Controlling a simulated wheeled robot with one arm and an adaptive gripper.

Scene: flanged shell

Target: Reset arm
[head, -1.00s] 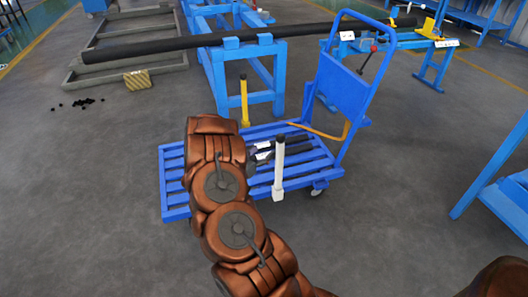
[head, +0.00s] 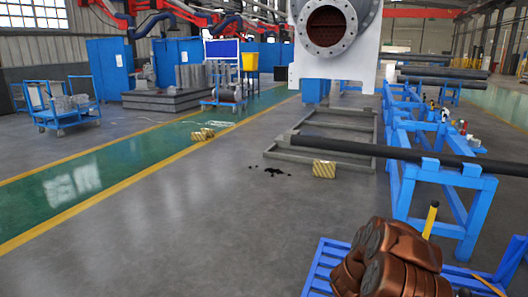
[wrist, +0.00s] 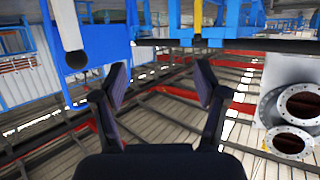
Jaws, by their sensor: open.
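My gripper (wrist: 162,88) shows in the wrist view with its two dark fingers spread apart. Nothing is between the fingers. In the head view my copper-coloured arm is at the bottom right, in front of a blue slatted cart (head: 322,262). The gripper itself cannot be made out in the head view. The wrist view looks upside down, with roof beams in its lower part.
A large flanged shell (head: 328,33) stands at the back, with flanges also in the wrist view (wrist: 300,102). A long dark pipe (head: 390,152) rests on a blue stand (head: 440,178). A striped block (head: 324,169) lies on the floor.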

